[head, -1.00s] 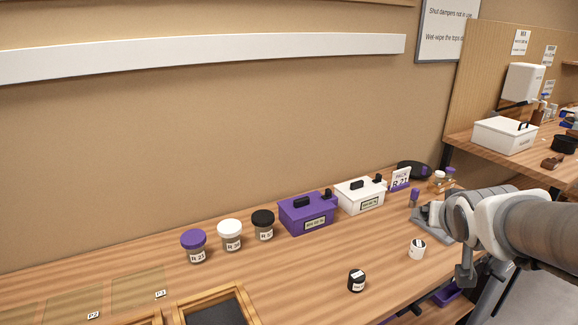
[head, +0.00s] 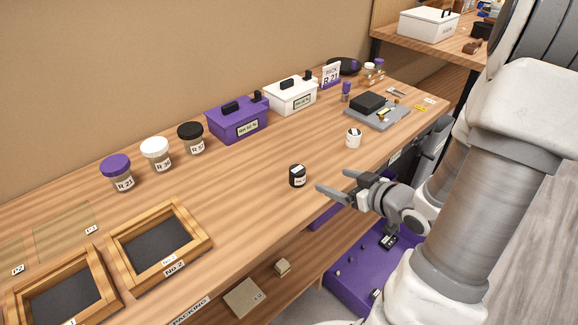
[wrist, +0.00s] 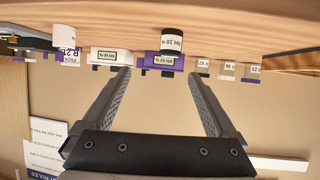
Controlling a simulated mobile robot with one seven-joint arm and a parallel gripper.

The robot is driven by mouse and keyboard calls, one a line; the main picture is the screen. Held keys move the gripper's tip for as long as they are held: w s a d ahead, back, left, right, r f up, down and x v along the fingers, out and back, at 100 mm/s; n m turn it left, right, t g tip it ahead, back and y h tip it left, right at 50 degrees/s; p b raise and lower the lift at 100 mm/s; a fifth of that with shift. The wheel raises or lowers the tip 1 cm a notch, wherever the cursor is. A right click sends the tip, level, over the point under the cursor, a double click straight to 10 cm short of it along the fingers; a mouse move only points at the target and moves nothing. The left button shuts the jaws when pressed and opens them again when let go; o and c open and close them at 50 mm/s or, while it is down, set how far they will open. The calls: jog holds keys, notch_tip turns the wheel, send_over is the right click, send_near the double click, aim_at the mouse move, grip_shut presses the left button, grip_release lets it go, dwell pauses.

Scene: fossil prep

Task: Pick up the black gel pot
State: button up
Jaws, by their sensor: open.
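The black gel pot (head: 297,176) stands upright on the wooden bench near its front edge, with a white label on it. In the wrist view, which is upside down, the black pot (wrist: 172,41) shows at the top, beyond the fingertips and between their lines. My gripper (head: 332,182) is open and empty, just right of the pot in the head view and apart from it. In the wrist view my gripper (wrist: 158,82) has its two fingers spread wide.
A white pot (head: 353,138) stands behind and right. Purple (head: 238,125) and white (head: 291,97) boxes and several lidded jars (head: 156,154) line the back. Wooden framed trays (head: 160,246) lie at left. A grey scale (head: 376,111) is at right. The bench around the black pot is clear.

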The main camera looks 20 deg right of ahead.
aim_at(304, 172)
jog(key=shift+y, duration=0.4)
jog(key=b+x, duration=0.1)
jog(key=x, duration=0.3)
jog(key=b+x, duration=0.1)
jog(key=x, duration=0.3)
jog(key=b+x, duration=0.1)
jog(key=x, duration=0.3)
jog(key=shift+a+f+b, duration=0.2)
jog(key=shift+a+b, duration=0.15)
jog(key=shift+a, duration=0.1)
jog(key=x, duration=0.1)
jog(key=b+x, duration=0.1)
jog(key=x, duration=0.2)
jog(key=shift+a+f+b, duration=0.2)
jog(key=shift+a+b, duration=0.15)
jog(key=shift+w+a, duration=0.1)
jog(key=shift+w, duration=0.25)
jog(key=shift+c, duration=0.2)
jog(key=c, duration=1.4)
